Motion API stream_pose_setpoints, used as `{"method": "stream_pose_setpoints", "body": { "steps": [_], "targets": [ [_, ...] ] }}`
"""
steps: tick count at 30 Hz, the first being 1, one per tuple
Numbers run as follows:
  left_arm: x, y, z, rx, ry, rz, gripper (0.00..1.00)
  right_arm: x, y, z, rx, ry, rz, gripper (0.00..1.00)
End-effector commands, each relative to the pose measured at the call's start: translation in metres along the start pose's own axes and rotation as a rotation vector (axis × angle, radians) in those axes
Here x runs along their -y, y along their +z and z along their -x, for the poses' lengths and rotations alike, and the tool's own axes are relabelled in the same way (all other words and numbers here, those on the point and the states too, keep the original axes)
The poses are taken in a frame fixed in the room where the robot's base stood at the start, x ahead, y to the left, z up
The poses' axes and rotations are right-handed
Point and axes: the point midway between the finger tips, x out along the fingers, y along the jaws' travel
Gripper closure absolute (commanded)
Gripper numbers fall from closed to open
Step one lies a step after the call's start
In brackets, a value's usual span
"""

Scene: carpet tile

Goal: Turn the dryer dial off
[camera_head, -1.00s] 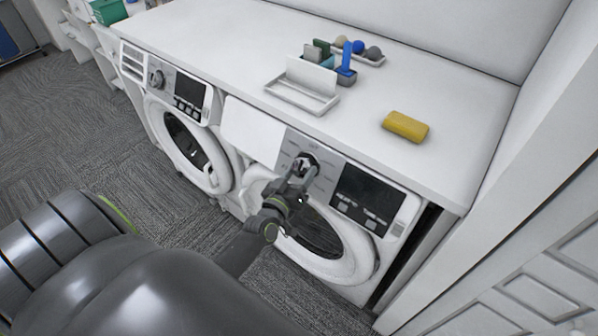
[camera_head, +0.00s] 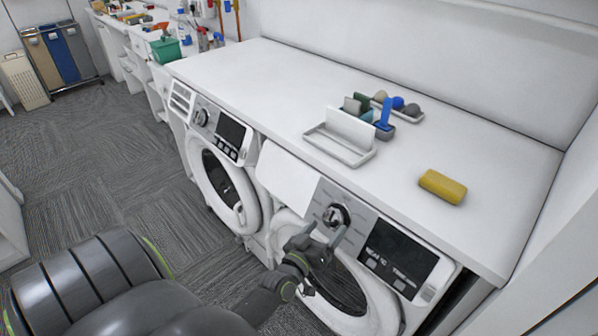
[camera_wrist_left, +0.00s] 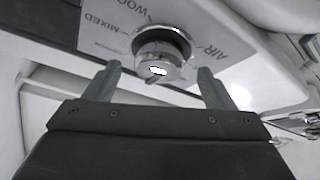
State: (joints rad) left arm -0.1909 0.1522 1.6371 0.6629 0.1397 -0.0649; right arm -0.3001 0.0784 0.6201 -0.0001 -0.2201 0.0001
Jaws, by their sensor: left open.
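The dial (camera_head: 336,215) is a round dark and silver knob on the control panel of the right-hand front-loading machine (camera_head: 380,315). In the left wrist view the dial (camera_wrist_left: 160,62) has printed labels around it, including "AIR", "MIXED" and a partly cut-off "WOO". A dark mark on its lower rim points down and slightly left. My left gripper (camera_head: 324,232) is open and empty, just below and in front of the dial. In the left wrist view the dial shows between and beyond the fingertips (camera_wrist_left: 158,74), apart from them. My right gripper is not in view.
A second front-loader (camera_head: 215,175) with its own dial (camera_head: 200,118) stands to the left. The white countertop (camera_head: 250,85) above holds a white tray (camera_head: 340,146), a blue brush (camera_head: 386,113) and a yellow sponge (camera_head: 442,187). A dark display (camera_head: 397,258) lies right of the dial.

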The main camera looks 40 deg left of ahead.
Motion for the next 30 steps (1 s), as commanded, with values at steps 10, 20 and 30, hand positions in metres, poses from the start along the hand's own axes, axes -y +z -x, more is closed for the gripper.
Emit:
{"method": "stream_pose_setpoints", "body": {
  "steps": [10,20,30],
  "targets": [
    [0.003,0.006,0.073,0.001,-0.002,0.001,0.23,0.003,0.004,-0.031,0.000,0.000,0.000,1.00],
    [0.003,0.005,0.129,0.000,-0.001,0.001,0.23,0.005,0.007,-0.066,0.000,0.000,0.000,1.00],
    [0.000,0.001,0.147,0.000,0.000,0.001,0.23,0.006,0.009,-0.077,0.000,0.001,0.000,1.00]
  ]
}}
